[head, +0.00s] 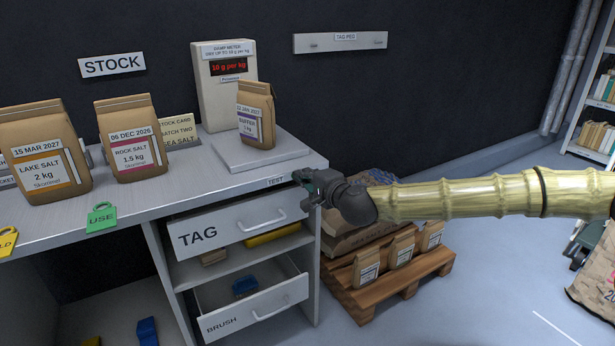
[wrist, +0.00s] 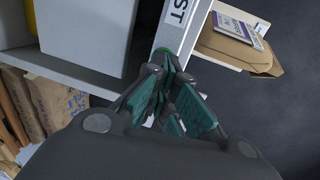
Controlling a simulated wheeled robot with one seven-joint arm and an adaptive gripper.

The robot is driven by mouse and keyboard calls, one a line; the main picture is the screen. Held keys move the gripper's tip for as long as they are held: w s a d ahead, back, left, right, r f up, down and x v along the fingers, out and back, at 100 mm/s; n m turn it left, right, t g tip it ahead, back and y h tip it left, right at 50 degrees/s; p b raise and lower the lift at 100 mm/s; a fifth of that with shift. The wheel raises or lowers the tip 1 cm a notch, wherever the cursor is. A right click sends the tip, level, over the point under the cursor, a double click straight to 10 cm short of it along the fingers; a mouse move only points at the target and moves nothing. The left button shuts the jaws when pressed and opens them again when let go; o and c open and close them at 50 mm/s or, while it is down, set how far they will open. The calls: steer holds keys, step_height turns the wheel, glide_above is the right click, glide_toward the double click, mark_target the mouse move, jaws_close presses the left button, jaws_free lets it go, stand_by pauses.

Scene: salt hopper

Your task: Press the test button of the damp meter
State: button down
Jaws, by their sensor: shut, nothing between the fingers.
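The damp meter (head: 213,110) is a pale upright box at the back of the bench, with a lit red display reading 10 g per kg. A flat plate (head: 232,154) in front of it carries a brown paper bag (head: 257,132), also in the wrist view (wrist: 232,50). The TEST label (head: 275,181) is on the bench's front edge and shows partly in the wrist view (wrist: 178,11). A green rim (wrist: 164,50), apparently the test button, shows beside that label. My gripper (head: 306,184) is shut and empty, its fingertips (wrist: 168,68) at the green rim and hiding part of it. I cannot tell whether they touch.
The TAG drawer (head: 222,224) is below the bench edge, and the BRUSH drawer (head: 250,298) stands open lower down. A pallet (head: 398,285) with bags sits on the floor beneath my arm. Salt bags (head: 135,176) and tags stand along the bench to the left.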

steer(key=shift+r, duration=0.1)
steer(key=p+v, duration=0.2)
steer(key=v, duration=1.2)
